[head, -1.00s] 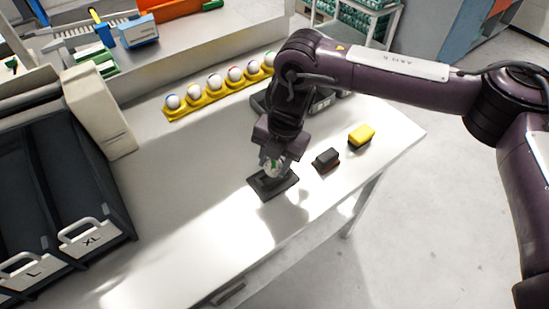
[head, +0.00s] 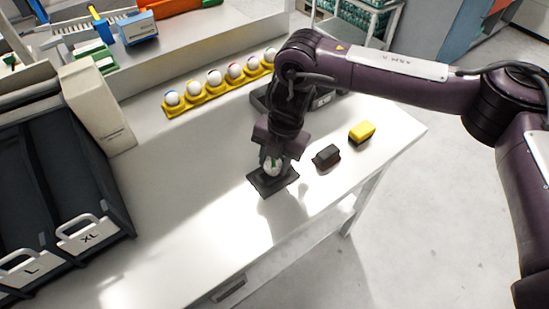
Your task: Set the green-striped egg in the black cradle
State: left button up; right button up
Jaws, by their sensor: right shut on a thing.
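The green-striped egg (head: 272,167) is white with a green band and sits between the fingers of my right gripper (head: 273,161). The gripper points down and is shut on the egg. The black cradle (head: 264,187) lies flat on the white table directly below the egg. The egg's lower end is at or just above the cradle's middle; I cannot tell whether it touches. The fingers hide part of the egg. My left gripper is not in view.
A yellow rack (head: 205,96) with several colour-striped eggs stands behind. A dark tray (head: 262,100) is partly hidden by my arm. Dark bins (head: 95,190) stand at left. The table's front is clear.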

jog(key=shift+f, duration=0.2)
jog(key=o, duration=0.7)
jog(key=shift+r, duration=0.1)
